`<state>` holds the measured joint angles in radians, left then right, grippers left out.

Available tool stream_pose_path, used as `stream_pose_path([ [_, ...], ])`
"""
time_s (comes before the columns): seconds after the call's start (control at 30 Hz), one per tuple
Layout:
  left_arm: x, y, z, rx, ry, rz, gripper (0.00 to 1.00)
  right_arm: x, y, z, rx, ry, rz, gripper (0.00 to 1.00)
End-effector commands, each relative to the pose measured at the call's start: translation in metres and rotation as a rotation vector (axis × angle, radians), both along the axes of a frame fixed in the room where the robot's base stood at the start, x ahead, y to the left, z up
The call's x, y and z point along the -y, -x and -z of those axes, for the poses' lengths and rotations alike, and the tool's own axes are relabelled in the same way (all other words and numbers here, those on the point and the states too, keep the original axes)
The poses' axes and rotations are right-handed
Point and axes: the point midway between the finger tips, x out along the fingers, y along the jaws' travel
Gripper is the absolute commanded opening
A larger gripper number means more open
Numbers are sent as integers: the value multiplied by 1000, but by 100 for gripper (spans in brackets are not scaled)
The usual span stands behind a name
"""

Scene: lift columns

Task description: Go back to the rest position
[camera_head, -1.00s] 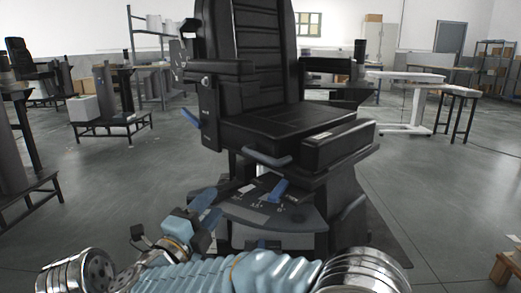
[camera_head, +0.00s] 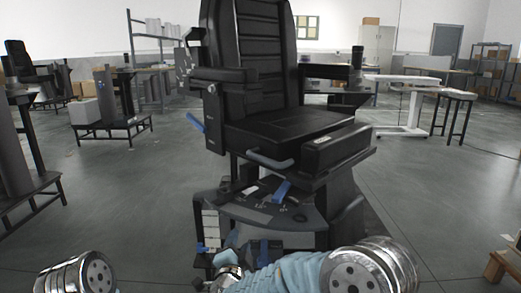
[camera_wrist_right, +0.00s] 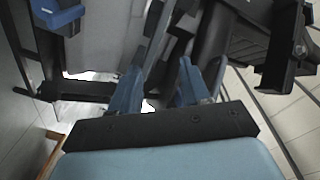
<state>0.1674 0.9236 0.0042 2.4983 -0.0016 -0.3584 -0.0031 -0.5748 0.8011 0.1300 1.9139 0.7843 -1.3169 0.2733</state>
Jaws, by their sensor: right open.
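My right arm comes in from the bottom right in a light blue sleeve. My right gripper (camera_head: 236,244) is low in front of the chair's base in the head view, small and partly hidden by the arm. In the right wrist view the gripper (camera_wrist_right: 158,91) has its two blue fingers apart, with nothing held between them. The black chair (camera_head: 255,110) stands upright straight ahead, on a dark base with blue levers (camera_head: 282,190). My left gripper is out of view; only a silver link of mine shows at the bottom left.
A dark low stand (camera_head: 30,195) is at the left and another (camera_head: 112,128) farther back. A wooden piece (camera_head: 503,262) is at the lower right edge.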

Motion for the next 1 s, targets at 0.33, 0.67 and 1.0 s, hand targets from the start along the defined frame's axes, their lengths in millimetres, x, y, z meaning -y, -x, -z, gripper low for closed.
stream_pose_path([
  [0.33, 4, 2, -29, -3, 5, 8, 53, 113, 72, 231, -674, 343, -417, 46],
  [0.67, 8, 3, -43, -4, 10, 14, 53, 170, 260, 319, -1180, 343, -851, 46],
  [1.0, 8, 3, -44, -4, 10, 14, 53, 175, 293, 322, -1245, 326, -929, 46],
])
